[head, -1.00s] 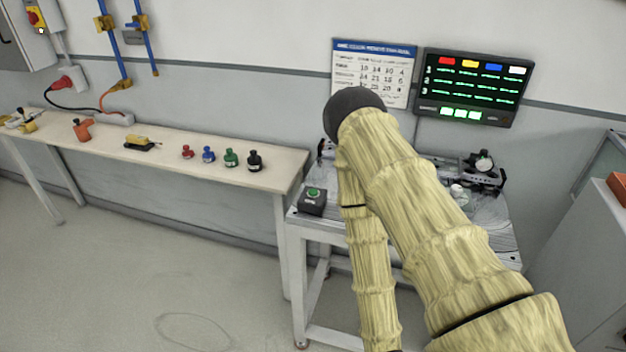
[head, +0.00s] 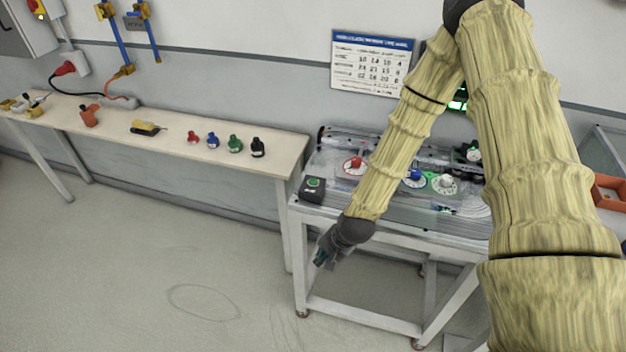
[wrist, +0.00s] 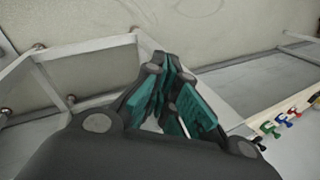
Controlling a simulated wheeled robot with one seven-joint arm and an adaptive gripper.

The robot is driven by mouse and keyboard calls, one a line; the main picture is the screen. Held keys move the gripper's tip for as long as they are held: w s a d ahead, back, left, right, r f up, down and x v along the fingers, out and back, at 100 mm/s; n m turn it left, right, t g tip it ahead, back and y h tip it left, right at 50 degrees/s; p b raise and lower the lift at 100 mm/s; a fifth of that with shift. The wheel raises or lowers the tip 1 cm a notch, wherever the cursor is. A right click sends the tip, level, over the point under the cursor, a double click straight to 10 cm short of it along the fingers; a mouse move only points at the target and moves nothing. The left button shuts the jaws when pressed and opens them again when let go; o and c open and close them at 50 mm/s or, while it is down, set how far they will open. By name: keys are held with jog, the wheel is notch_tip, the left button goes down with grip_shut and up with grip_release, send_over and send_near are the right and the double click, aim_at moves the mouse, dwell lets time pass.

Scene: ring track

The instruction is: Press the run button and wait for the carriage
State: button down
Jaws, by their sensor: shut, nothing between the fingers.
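The run button (head: 313,182) is a green button on a dark box at the left front corner of the track table (head: 300,214). My gripper (head: 320,262) is shut and empty. In the head view it hangs in front of the table, below the button box and apart from it. In the wrist view the teal finger pads of my gripper (wrist: 172,105) meet at the tips. On the table top, red, blue and white round pieces show, the red one (head: 355,165) at the left. I cannot tell which part is the carriage; my arm hides some of the track.
An orange bin (head: 610,190) stands at the right. My arm mostly covers the wall screen (head: 458,98). The floor in front is clear.

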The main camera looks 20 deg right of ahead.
aim_at(312, 183)
jog(key=w+r+m, duration=0.1)
jog(key=w+r, duration=0.3)
jog(key=w+r+m+t+y, duration=0.1)
jog(key=w+r+m, duration=0.1)
jog(key=w, duration=0.3)
jog(key=w+r+m+t, duration=0.1)
jog(key=w+r+m, duration=0.1)
jog(key=w+r, duration=0.2)
jog(key=shift+w+d+r+y, duration=0.2)
jog(key=shift+d+r+y, duration=0.15)
jog(key=shift+r, duration=0.45)
jog(key=w+d+r+m+t+y, duration=0.1)
jog(key=w+d+r+m, duration=0.1)
jog(key=w+r, duration=0.5)
notch_tip(312, 183, up, 4)
jog(key=shift+w+f+m+t, duration=0.1)
jog(key=shift+w+m+t, duration=0.25)
jog(key=shift+m, duration=0.45)
jog(key=shift+d+f, duration=0.1)
jog(key=shift+f+b, duration=3)
jog(key=shift+f, duration=1.3)
jog(key=shift+f, duration=0.15)
jog(key=shift+f+b, duration=0.3)
